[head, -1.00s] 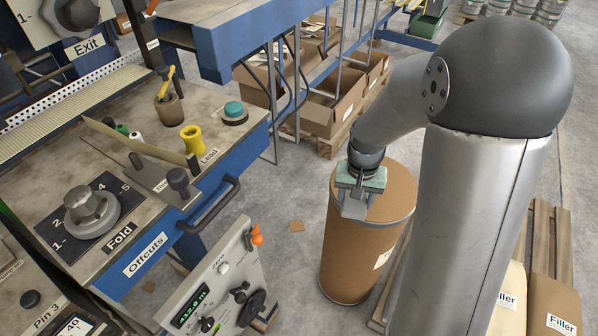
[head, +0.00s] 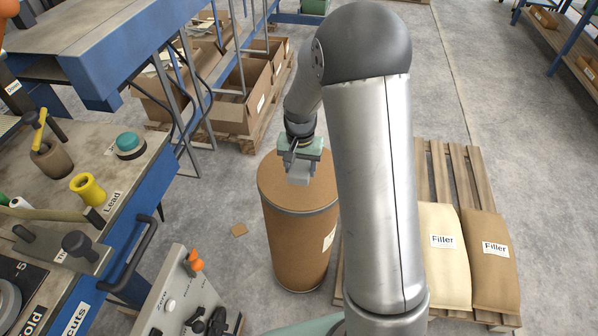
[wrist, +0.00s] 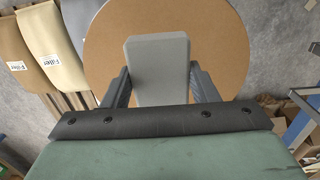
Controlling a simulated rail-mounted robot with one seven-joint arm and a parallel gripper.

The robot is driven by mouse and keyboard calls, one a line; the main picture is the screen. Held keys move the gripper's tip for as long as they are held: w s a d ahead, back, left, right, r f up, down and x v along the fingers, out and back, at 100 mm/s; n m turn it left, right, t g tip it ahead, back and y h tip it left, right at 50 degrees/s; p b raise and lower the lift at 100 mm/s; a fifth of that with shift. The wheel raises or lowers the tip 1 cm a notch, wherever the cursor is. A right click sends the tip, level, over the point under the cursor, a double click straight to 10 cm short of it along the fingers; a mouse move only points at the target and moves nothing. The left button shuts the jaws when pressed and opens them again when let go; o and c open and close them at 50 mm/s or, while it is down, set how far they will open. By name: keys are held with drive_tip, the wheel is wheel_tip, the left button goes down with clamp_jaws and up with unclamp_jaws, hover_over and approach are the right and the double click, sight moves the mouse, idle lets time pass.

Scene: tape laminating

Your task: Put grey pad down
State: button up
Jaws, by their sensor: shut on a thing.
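The grey pad (wrist: 158,70) is a small light-grey block between the fingers of my gripper (wrist: 160,88) in the wrist view. My gripper is shut on it, one dark finger at each side. In the head view the grey pad (head: 299,178) hangs under my gripper (head: 300,165), in front of the brown drum's lid. The round brown drum (head: 292,230) stands on the floor, and its lid (wrist: 105,70) lies behind the pad in the wrist view. I cannot tell whether the pad touches the lid.
A pallet (head: 435,165) bears two filler sacks (head: 446,255) right of the drum. The workbench (head: 150,190) with a yellow pot (head: 87,188) and teal-topped button (head: 128,143) is at left. A control box (head: 180,300) stands in front. Cardboard boxes (head: 232,110) are behind.

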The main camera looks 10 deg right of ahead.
sight(299, 174)
drive_tip(key=shift+w+f, duration=0.7)
drive_tip(key=shift+f, duration=1.7)
drive_tip(key=shift+f, duration=0.2)
drive_tip(key=o, duration=1)
drive_tip(key=shift+r, duration=0.1)
